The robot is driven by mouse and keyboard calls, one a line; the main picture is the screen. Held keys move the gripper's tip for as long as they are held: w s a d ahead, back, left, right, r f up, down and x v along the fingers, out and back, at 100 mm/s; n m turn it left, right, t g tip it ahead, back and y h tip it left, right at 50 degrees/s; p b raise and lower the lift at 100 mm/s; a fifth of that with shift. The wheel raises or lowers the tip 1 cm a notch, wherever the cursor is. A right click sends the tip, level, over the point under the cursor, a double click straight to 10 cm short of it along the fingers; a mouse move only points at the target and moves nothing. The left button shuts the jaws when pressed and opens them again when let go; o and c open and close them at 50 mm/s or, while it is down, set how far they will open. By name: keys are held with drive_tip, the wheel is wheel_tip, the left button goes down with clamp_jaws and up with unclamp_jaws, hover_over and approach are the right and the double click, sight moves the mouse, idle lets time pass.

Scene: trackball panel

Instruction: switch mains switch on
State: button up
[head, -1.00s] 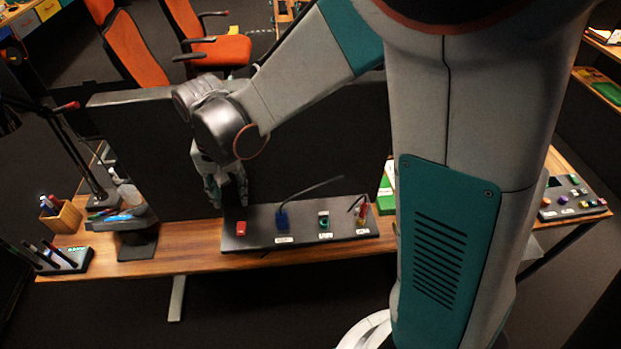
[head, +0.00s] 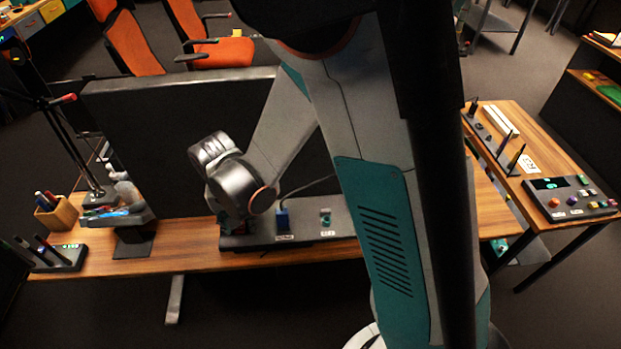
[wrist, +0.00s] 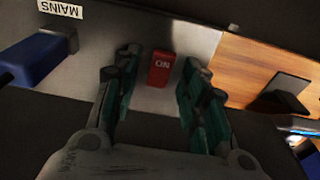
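In the head view my gripper (head: 232,223) is at the left end of the dark panel (head: 304,221), and my wrist hides the red block. The blue part (head: 283,219) stands just right of my gripper.
A green part (head: 325,217) sits further right on the panel; my arm covers the panel's right end. A black screen (head: 170,140) stands behind. A monitor-like stand (head: 135,240), pen box (head: 57,214) and pen holder (head: 62,258) are at left. Bare wood lies between stand and panel.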

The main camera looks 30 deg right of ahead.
drive_tip(key=shift+w+d+r+g+p, duration=0.15)
drive_tip(key=shift+w+g+p, duration=0.1)
drive_tip(key=shift+g+p, duration=0.3)
wheel_tip(320, 180, up, 14)
drive_tip(key=p, duration=0.4)
drive_tip(key=s+d+r+n+t+b, duration=0.2)
drive_tip(key=s+d+r+t+b, duration=0.1)
drive_tip(key=s+d, duration=0.4)
drive_tip(key=s+d+r+n+t+b, duration=0.2)
drive_tip(key=s+d+t+b, duration=0.1)
drive_tip(key=s+d, duration=0.3)
drive_tip(key=shift+s+d+r+t+b, duration=0.3)
drive_tip(key=shift+s+d+r+t, duration=0.05)
drive_tip(key=shift+s+r+t, duration=0.1)
idle(0.6)
